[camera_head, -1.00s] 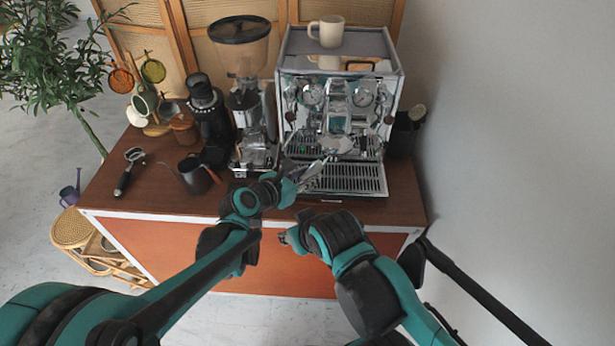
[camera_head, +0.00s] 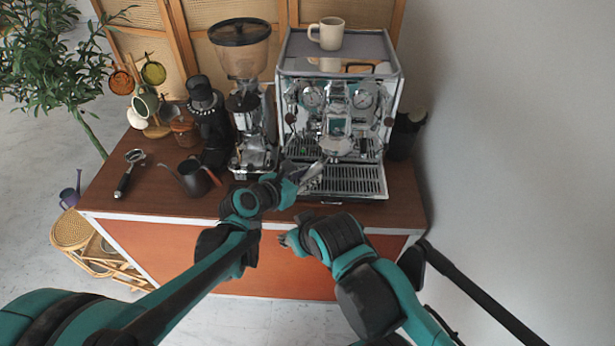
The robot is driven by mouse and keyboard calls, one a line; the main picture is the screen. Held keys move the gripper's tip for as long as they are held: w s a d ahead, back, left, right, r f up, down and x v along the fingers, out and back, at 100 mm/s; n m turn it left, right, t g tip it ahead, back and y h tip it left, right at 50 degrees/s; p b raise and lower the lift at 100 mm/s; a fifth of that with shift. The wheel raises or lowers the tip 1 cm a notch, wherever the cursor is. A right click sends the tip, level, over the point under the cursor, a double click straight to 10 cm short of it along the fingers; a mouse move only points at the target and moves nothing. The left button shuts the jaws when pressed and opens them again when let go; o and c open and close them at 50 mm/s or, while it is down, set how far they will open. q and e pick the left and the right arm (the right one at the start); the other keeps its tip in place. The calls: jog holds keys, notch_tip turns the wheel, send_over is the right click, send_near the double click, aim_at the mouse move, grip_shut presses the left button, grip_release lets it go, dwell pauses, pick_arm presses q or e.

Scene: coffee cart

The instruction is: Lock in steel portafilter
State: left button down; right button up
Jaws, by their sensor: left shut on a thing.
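The espresso machine (camera_head: 340,50) stands at the back right of the counter, with its group head at the front middle. My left gripper (camera_head: 311,174) is in front of the machine, above the drip tray (camera_head: 350,181), and is shut on the steel portafilter (camera_head: 336,146). The portafilter's round head is just below the group head; I cannot tell if it touches it. Its handle is mostly hidden by the gripper. My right gripper (camera_head: 291,240) is low in front of the counter's front edge, away from the machine; its fingers are too small to read.
Another portafilter with a black handle (camera_head: 123,182) lies at the counter's left. A dark kettle (camera_head: 193,177), a grinder (camera_head: 246,100) and a black device (camera_head: 207,125) stand left of the machine. A mug (camera_head: 327,33) sits on top. A dark container (camera_head: 404,135) stands right.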

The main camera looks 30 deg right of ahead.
pick_arm(q)
jog(key=shift+r, duration=0.5)
dwell(0.5)
jog(key=shift+s+d+t, duration=0.15)
jog(key=shift+s+t, duration=0.15)
jog(key=shift+s, duration=0.05)
jog(key=shift+s+d+n+t+y, duration=0.15)
jog(key=shift+s+n+t+y, duration=0.2)
jog(key=shift+n+t, duration=0.2)
jog(key=shift+s+d+n+t+y, duration=0.35)
jog(key=shift+s+d+n+t, duration=0.15)
jog(key=shift+s+n, duration=0.2)
jog(key=shift+s, duration=0.1)
